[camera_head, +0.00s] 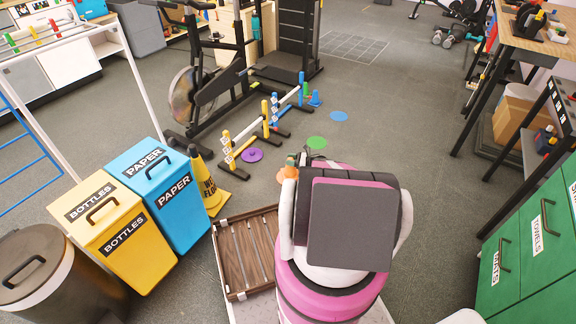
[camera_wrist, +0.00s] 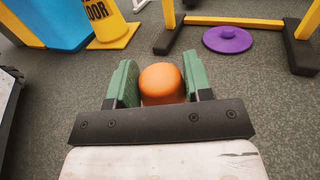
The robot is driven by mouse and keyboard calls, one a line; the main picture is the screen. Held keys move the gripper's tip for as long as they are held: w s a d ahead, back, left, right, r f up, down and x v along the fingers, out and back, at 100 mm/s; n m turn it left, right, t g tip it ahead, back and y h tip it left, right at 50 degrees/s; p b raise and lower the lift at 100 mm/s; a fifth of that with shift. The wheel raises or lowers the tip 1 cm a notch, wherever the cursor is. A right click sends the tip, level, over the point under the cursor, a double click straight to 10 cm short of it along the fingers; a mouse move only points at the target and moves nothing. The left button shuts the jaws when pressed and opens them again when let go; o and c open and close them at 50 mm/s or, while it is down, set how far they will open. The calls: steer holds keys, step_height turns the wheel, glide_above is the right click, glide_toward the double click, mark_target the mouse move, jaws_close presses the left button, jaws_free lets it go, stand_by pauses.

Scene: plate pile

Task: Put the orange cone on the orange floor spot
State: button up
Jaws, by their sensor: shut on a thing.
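The orange cone (camera_wrist: 162,82) is between the two green finger pads of my gripper (camera_wrist: 161,88) in the wrist view. Only its rounded orange top shows; its lower part is hidden. My gripper is shut on it. In the head view my gripper (camera_head: 295,161) is mostly hidden behind my own arm. An orange patch (camera_head: 284,174) shows on the floor just left of my arm, partly covered. It looks like the orange floor spot, but I cannot fully tell it from the held cone. No orange spot shows in the wrist view.
A green spot (camera_head: 316,142) and a blue spot (camera_head: 338,116) lie beyond, with a blue cone (camera_head: 315,98) near. A purple disc (camera_head: 251,155) lies by the yellow hurdle (camera_head: 240,142). A yellow wet-floor sign (camera_head: 209,187) and bins stand left. Open floor lies right of the spots.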

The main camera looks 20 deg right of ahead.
steer(key=w+f, duration=0.2)
steer(key=w, duration=0.1)
steer(key=shift+w+a, duration=0.1)
steer(key=shift+a, duration=0.05)
steer(key=shift+f, duration=1.9)
steer(key=shift+f, duration=0.1)
steer(key=o, duration=1.3)
steer(key=shift+c, duration=0.2)
